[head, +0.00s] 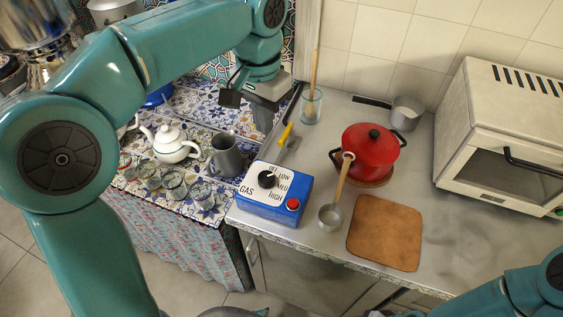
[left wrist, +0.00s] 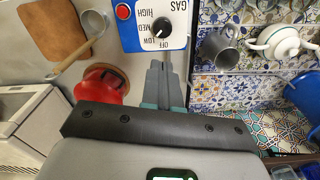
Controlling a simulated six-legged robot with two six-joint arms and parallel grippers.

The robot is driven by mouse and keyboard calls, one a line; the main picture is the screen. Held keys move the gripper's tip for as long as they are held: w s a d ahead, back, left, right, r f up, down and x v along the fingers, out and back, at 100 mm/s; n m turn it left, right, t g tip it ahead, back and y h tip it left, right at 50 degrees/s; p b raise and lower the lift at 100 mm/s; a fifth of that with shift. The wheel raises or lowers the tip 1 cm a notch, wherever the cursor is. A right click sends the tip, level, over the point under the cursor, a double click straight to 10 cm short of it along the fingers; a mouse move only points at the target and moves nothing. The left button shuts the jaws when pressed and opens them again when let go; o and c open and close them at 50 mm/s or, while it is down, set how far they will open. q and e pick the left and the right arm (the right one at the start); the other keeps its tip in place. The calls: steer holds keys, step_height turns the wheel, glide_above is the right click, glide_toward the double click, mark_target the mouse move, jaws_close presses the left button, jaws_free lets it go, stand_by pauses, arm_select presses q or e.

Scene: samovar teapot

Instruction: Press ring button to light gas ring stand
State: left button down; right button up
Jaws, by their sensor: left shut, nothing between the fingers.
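In the left wrist view the box (left wrist: 131,38) is at the top, with the red button (left wrist: 123,12) and knob (left wrist: 161,27) in plain sight. My left gripper (left wrist: 163,66) is shut and empty. Its fingers point toward the box from behind, apart from the button. In the head view the gripper (head: 288,145) is behind the box. I cannot identify a ring stand or any flame.
A red pot (head: 370,151), ladle (head: 331,215), brown board (head: 385,232), glass (head: 311,105) and white oven (head: 505,140) stand on the counter. A grey pitcher (head: 226,155), white teapot (head: 172,145) and several glasses are on the tiled surface at left. My right arm shows at bottom right.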

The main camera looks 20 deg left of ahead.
arm_select(q)
steer(key=s+d+m+h, duration=0.1)
steer(key=m, duration=0.4)
steer(key=s+d+f+m+h, duration=0.1)
steer(key=m, duration=0.4)
steer(key=s+d+f+m+h, duration=0.1)
steer(key=d+m, duration=0.1)
steer(key=m, duration=0.3)
steer(key=shift+s+d+p, duration=0.1)
steer(key=shift+p, duration=0.25)
steer(key=shift+f, duration=0.15)
glide_toward(294, 202)
steer(key=x, duration=0.5)
steer(key=shift+d+f, duration=0.1)
steer(key=shift+d, duration=0.1)
steer(key=shift+f, duration=0.65)
